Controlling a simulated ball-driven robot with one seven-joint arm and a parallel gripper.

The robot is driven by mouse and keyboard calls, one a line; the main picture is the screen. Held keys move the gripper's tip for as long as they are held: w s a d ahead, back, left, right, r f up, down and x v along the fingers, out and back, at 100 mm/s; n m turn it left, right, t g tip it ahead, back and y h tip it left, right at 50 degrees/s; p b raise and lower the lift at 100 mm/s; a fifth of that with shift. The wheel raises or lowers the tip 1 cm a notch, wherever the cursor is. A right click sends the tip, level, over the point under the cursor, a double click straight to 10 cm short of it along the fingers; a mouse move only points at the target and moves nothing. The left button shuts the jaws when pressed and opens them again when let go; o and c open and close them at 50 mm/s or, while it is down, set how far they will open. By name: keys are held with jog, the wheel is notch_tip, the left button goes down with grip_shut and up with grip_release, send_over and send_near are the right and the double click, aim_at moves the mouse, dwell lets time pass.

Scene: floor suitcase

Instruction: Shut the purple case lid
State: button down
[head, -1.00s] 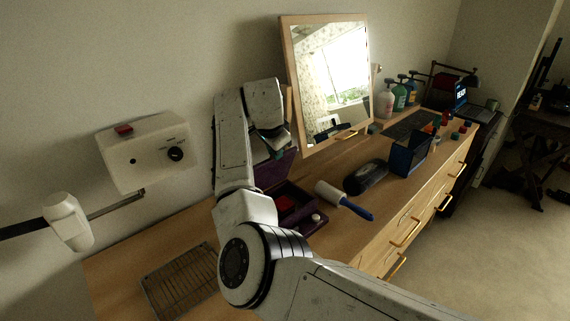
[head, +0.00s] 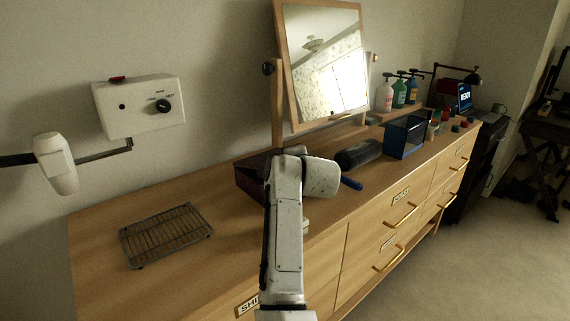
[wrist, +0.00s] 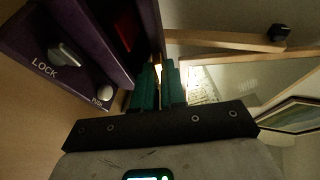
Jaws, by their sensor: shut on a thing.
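The purple case (head: 250,185) stands on the dresser below the mirror, mostly hidden behind my arm in the head view. In the wrist view the case body (wrist: 35,45) shows at the left, with a silver latch marked LOCK and a pale button. The purple lid (wrist: 147,28) shows to the right of the body, with a gap where something red is visible inside, so it looks part open. My gripper (wrist: 158,80) has its teal fingers close together at the lid's edge, shut on it. The exact grip is hard to see. My gripper is hidden in the head view.
A wire rack (head: 165,235) lies left of the case. A dark rounded object (head: 360,153) and a blue mesh box (head: 405,137) stand to the right. The tilted mirror (head: 322,65) rises behind. A white wall box (head: 140,106) hangs at left.

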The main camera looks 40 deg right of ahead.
jog(key=shift+s+f+m+t+h+b, duration=0.2)
jog(key=shift+f+t+b, duration=0.25)
jog(key=shift+f+b, duration=0.5)
jog(key=shift+s+f+m+t+h+b, duration=0.1)
jog(key=shift+s+f+m+t+b, duration=0.25)
jog(key=shift+f+b, duration=0.55)
jog(key=shift+w, duration=0.1)
jog(key=c, duration=1.2)
grip_release()
jog(key=v, duration=1)
jog(key=shift+s, duration=0.4)
jog(key=shift+a, duration=0.1)
